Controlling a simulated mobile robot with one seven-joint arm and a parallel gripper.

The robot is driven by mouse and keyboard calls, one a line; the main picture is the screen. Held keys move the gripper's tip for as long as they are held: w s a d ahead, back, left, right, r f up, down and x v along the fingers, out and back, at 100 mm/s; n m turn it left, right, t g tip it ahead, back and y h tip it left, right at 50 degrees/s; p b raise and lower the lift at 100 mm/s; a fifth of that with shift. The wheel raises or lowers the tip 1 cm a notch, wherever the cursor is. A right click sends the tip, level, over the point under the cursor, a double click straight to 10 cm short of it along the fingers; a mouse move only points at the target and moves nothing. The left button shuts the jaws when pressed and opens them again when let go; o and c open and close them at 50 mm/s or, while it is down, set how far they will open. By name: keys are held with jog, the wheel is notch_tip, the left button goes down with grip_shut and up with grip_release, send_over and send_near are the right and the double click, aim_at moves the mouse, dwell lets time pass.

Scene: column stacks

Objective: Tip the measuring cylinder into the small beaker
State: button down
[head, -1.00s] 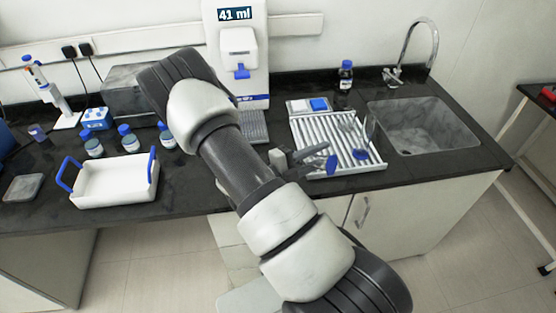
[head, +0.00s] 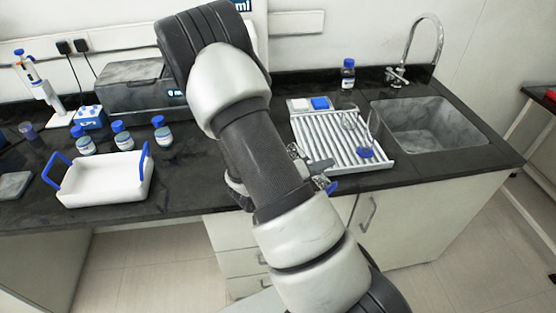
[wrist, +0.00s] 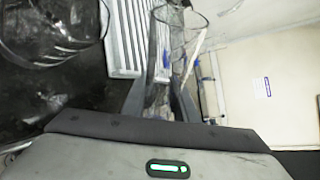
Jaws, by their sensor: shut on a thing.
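My gripper (wrist: 163,98) is shut on a clear glass vessel (wrist: 160,88), seen between the two dark fingers in the wrist view. I take it as the measuring cylinder. In the head view my arm hides most of it; a blue part (head: 332,187), likely its foot, shows beside the arm at the counter's front edge. Another clear vessel with a blue foot (head: 365,152) stands on the white ribbed rack (head: 318,148). Behind it is a clear glass vessel (head: 349,118), faint; I cannot tell if it is the small beaker.
The sink (head: 428,125) and tap (head: 396,76) lie right of the rack. A blue-capped bottle (head: 347,75) stands behind it. At left are a white tray with blue handles (head: 105,180), several blue-capped bottles (head: 123,137) and a grey instrument (head: 130,88).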

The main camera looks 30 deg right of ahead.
jog(key=shift+w+a+r+m+t+y+b, duration=0.2)
jog(key=shift+w+m+t+y+b, duration=0.15)
jog(key=shift+m, duration=0.25)
jog(key=b, duration=0.1)
jog(key=f+m+b, duration=0.1)
jog(key=shift+w+a+f+t+b, duration=0.15)
jog(key=shift+w+f+t+b, duration=0.1)
jog(key=shift+w+b, duration=0.15)
jog(key=shift+m+y+b, duration=0.35)
jog(key=shift+m+b, duration=0.05)
jog(key=shift+b, duration=0.1)
jog(key=shift+m+t+y+b, duration=0.3)
jog(key=shift+m+t+b, duration=0.35)
jog(key=shift+b, duration=0.55)
jog(key=m+t+b, duration=0.1)
jog(key=b, duration=0.3)
jog(key=shift+w+m+y+b, duration=0.15)
jog(key=shift+m+y+b, duration=0.15)
jog(key=shift+m, duration=0.05)
jog(key=m+t+b, duration=0.1)
jog(key=b, duration=0.1)
jog(key=shift+w+r+b, duration=0.1)
jog(key=shift+b, duration=0.3)
jog(key=shift+r+b, duration=0.1)
jog(key=shift+b, duration=0.35)
jog(key=shift+w+r+m, duration=0.1)
jog(key=shift+m, duration=0.2)
